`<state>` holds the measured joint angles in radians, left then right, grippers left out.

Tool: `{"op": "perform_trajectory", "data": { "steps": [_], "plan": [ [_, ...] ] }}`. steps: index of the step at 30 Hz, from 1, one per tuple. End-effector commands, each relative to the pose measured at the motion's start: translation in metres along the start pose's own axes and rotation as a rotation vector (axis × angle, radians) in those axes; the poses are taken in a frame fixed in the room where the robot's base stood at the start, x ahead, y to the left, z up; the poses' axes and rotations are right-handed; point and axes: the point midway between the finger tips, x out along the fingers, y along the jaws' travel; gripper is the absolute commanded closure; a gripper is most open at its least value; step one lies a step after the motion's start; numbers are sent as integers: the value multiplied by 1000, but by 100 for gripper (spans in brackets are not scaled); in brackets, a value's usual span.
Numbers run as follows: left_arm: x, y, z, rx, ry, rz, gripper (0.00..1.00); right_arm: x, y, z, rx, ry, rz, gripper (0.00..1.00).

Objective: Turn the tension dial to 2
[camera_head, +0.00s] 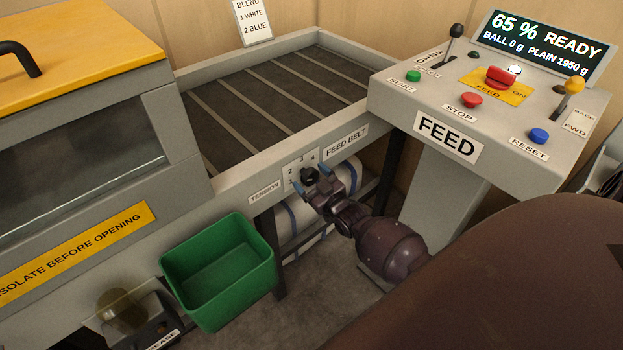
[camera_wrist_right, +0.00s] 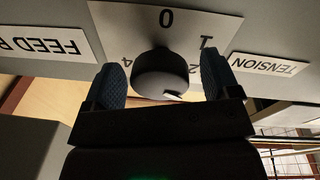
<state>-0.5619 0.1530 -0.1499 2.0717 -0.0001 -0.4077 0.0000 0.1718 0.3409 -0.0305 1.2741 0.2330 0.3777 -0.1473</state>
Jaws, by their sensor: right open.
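The tension dial (camera_head: 309,175) is a dark round knob on a white plate on the feed belt's front rail, beside a TENSION label (camera_head: 265,191). In the right wrist view, which is upside down, the dial (camera_wrist_right: 162,75) sits below the 0, with 1 and 2 to its right and 4 to its left. A small white mark shows on the lower right of its face; I cannot tell its exact setting. My right gripper (camera_head: 312,181) is open, its blue fingertips on either side of the dial. In the wrist view the gripper (camera_wrist_right: 165,80) shows small gaps beside the knob. My left gripper is out of view.
A green bin (camera_head: 218,268) stands below and left of the dial. The FEED console (camera_head: 447,134) rises to the right, with buttons, levers and a display reading 65 % READY. The slatted feed belt (camera_head: 270,95) lies behind the rail.

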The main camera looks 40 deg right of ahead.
Motion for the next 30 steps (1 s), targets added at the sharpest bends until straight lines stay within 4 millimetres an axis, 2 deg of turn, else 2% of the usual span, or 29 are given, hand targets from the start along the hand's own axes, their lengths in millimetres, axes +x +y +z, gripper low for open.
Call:
{"op": "perform_trajectory", "data": {
  "steps": [7, 15, 21, 25, 30],
  "plan": [
    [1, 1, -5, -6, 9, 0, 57, -11, 0, 0, 0, 0, 0, 18],
    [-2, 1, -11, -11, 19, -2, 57, -56, 0, -1, 0, -1, 1, 18],
    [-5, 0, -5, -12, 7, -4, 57, -88, 0, -1, 0, 0, 1, 18],
    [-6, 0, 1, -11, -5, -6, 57, -101, 0, 0, 0, 0, 0, 18],
    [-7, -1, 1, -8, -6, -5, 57, -108, 0, 0, 0, 1, 0, 18]
  ]
}}
